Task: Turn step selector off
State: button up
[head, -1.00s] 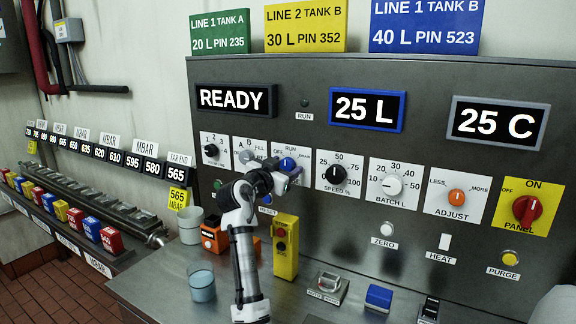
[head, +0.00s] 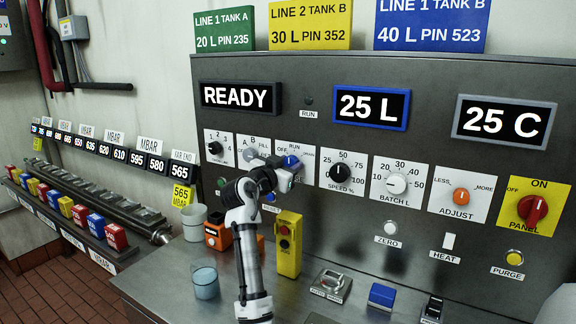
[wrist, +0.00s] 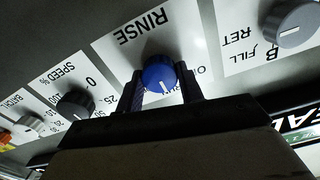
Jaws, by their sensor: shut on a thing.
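The step selector is a blue knob (head: 291,161) on a white plate in the middle of the panel. In the wrist view, which is upside down, the blue knob (wrist: 159,77) sits between the two dark fingers of my gripper (wrist: 161,89). RINSE reads above it there. The knob's white mark points towards the bottom of the wrist picture. My gripper (head: 285,176) is shut on the knob from the front and hides part of its plate in the head view.
To the left are a grey A/B fill selector (head: 250,154) and a small black knob (head: 214,148). To the right is the black speed knob (head: 340,173). A yellow pendant box (head: 288,246) and a cup (head: 204,282) stand on the counter below my arm.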

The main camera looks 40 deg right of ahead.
jog(key=n, duration=0.5)
jog(key=shift+p, duration=0.3)
jog(key=shift+w+n+p, duration=0.1)
jog(key=shift+n+p, duration=0.5)
jog(key=shift+n, duration=1.7)
jog(key=o, duration=1)
